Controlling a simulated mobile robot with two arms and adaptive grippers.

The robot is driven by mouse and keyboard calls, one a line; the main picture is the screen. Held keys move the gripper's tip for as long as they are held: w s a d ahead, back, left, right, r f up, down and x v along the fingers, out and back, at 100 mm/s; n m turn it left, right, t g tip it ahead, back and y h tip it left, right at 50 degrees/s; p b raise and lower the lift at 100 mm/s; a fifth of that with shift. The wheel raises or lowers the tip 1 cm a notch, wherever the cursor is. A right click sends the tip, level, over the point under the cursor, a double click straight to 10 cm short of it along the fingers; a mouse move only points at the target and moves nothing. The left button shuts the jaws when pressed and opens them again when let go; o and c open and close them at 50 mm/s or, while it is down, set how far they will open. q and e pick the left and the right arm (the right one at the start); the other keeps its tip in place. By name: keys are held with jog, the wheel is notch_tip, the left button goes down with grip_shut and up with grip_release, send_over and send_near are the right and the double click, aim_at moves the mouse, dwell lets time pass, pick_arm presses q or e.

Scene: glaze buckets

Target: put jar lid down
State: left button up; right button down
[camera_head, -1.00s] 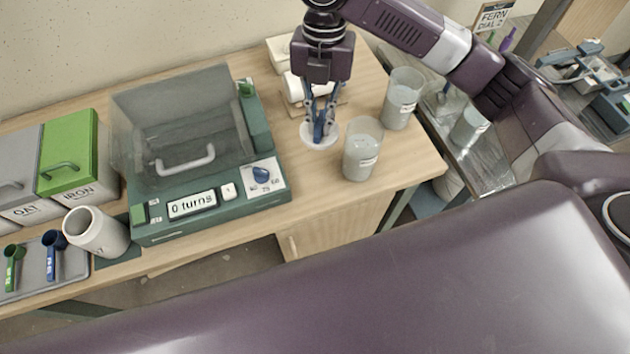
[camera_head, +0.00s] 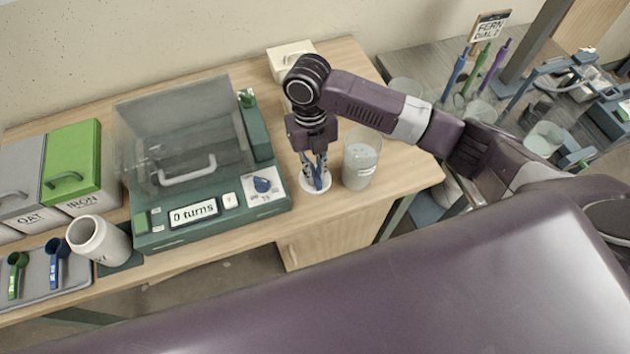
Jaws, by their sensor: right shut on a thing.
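The jar lid (camera_head: 307,186) is a flat white disc with a blue knob. My right gripper (camera_head: 316,176) points down from above and is shut on the lid's knob. The lid is at or just above the wooden bench (camera_head: 285,215), between the green-framed machine and a clear beaker; I cannot tell whether it touches the bench. My left gripper is not in view.
The beaker (camera_head: 360,160) stands close to the right of the lid. The green machine (camera_head: 200,215), reading "0 turns", stands to the left. Green and grey bins (camera_head: 72,165) and a scoop tray (camera_head: 40,285) are further left. Bare bench lies in front of the lid.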

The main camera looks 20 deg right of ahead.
aim_at(315, 186)
notch_tip(315, 186, down, 6)
jog(key=shift+r+p, duration=0.1)
jog(key=shift+p, duration=0.25)
jog(key=shift+f, duration=0.2)
jog(key=shift+f, duration=0.2)
jog(key=c, duration=2)
grip_release()
